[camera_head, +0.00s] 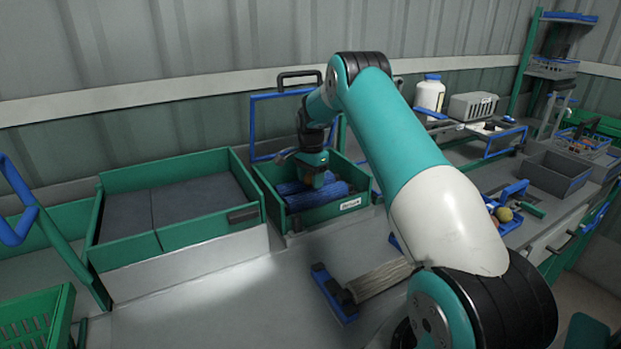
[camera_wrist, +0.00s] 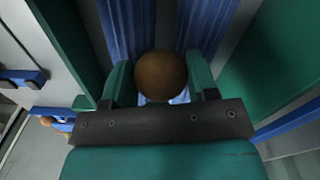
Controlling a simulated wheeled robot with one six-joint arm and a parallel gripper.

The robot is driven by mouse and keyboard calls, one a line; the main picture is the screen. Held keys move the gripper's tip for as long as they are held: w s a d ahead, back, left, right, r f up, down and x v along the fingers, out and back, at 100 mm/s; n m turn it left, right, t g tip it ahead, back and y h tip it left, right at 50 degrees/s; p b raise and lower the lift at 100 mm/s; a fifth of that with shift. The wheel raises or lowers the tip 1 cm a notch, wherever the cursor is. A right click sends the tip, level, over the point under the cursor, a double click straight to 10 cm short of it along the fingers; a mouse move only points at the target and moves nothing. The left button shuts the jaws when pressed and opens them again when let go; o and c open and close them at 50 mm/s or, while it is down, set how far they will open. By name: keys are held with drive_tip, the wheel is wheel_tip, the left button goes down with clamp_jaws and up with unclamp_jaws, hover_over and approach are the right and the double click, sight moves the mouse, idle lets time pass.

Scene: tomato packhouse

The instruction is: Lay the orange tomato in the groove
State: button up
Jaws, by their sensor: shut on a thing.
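My gripper (camera_head: 318,181) is inside the green box (camera_head: 292,222) at the middle of the bench, low over its blue rolls. In the wrist view, my gripper (camera_wrist: 160,78) is shut on the brownish-orange tomato (camera_wrist: 161,75), with one teal finger on each side of it. Beyond the tomato lie two ribbed blue rolls, a left one (camera_wrist: 130,25) and a right one (camera_wrist: 206,24). The groove (camera_wrist: 166,22) shows grey between them, and the tomato lines up with it. I cannot tell whether the tomato touches the rolls. The tomato is not discernible in the head view.
A green two-part tray (camera_head: 178,235) stands to the left of the box. A blue tray (camera_head: 512,226) with round fruit lies to the right. A ribbed roller (camera_head: 380,280) lies in front. A white bottle (camera_head: 430,94) stands behind. The front left bench top is clear.

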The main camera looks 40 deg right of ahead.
drive_tip(key=shift+f, duration=0.35)
idle(0.3)
drive_tip(key=o, duration=0.8)
drive_tip(key=c, duration=0.3)
drive_tip(key=shift+c, duration=0.2)
drive_tip(key=shift+r+p, duration=2.25)
drive_tip(key=shift+r, duration=1.25)
